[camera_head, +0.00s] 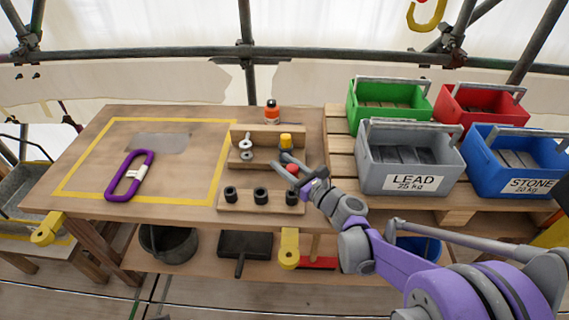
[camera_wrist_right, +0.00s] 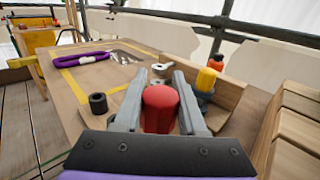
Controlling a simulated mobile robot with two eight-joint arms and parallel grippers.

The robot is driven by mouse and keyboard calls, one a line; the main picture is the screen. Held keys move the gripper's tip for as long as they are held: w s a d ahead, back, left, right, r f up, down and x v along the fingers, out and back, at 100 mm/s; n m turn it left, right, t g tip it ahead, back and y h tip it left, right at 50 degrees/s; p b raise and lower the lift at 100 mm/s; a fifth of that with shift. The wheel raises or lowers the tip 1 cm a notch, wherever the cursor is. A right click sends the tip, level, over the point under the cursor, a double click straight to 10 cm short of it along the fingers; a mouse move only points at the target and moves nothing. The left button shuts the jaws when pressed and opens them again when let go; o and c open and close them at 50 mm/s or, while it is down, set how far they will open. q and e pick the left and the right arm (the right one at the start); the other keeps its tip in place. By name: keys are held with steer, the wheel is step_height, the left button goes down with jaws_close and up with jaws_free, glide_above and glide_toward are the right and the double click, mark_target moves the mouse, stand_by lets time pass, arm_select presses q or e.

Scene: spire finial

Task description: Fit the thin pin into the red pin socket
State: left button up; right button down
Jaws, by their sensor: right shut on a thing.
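My right gripper (camera_head: 291,163) is at the wooden rack on the workbench; its fingers (camera_wrist_right: 161,76) also show in the right wrist view. They are shut on a red round-topped piece (camera_wrist_right: 161,108), seen as a small red spot in the head view (camera_head: 292,169). Its lower end is hidden, so I cannot tell whether it is the thin pin's head or the red pin socket. No bare thin shaft is clearly visible. Three black hollow collars (camera_head: 261,194) stand on the front wooden strip (camera_head: 245,206). My left gripper is not in view.
A yellow-topped piece (camera_head: 285,141) and grey metal parts (camera_head: 246,155) stand on the rack behind. An orange bottle (camera_head: 271,111) is at the bench's back edge. A purple carabiner (camera_head: 130,175) lies left. The grey LEAD crate (camera_head: 408,182) stands right. The yellow-taped area is mostly clear.

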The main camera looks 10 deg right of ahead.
steer(key=shift+f+b, duration=1.75)
steer(key=shift+f, duration=0.65)
steer(key=shift+c, duration=2)
jaws_free()
steer(key=v, duration=0.5)
steer(key=shift+s+d+f, duration=0.1)
steer(key=shift+s+f, duration=0.1)
steer(key=shift+s, duration=0.2)
steer(key=v, duration=0.5)
steer(key=shift+d+r, duration=0.15)
steer(key=shift+r, duration=0.1)
